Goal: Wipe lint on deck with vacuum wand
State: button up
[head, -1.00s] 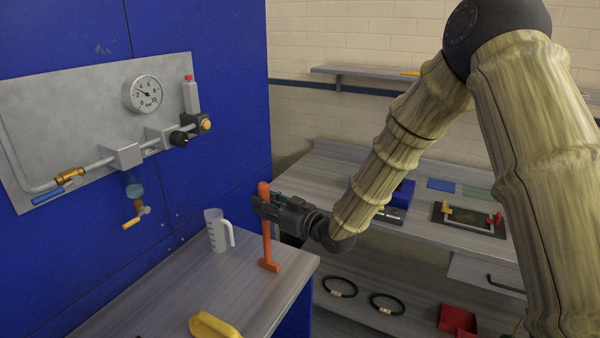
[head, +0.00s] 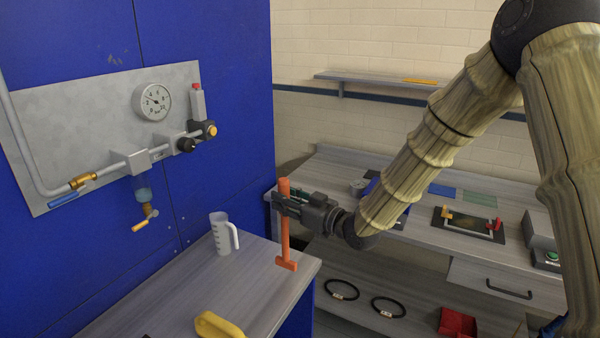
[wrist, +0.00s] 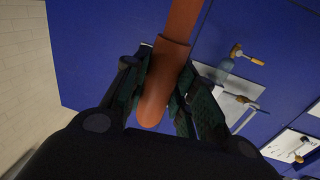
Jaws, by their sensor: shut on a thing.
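The vacuum wand is an orange rod (head: 285,235) with a short foot at its bottom end. It stands nearly upright over the right corner of the grey worktop (head: 190,295); I cannot tell whether the foot touches it. My gripper (head: 284,204) is shut around the wand's upper part. In the wrist view the wand (wrist: 170,65) runs between the fingers (wrist: 165,90), its rounded top end towards me. The worktop may be the deck, but I cannot make out any lint on it.
A clear measuring jug (head: 221,236) stands left of the wand. A yellow object (head: 218,325) lies at the front of the worktop. A blue wall with a gauge panel (head: 60,130) is behind. A grey bench (head: 400,222) with a lower shelf stands right.

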aim_at(288, 188)
jog(key=shift+r+p, duration=0.75)
jog(key=shift+r, duration=1.15)
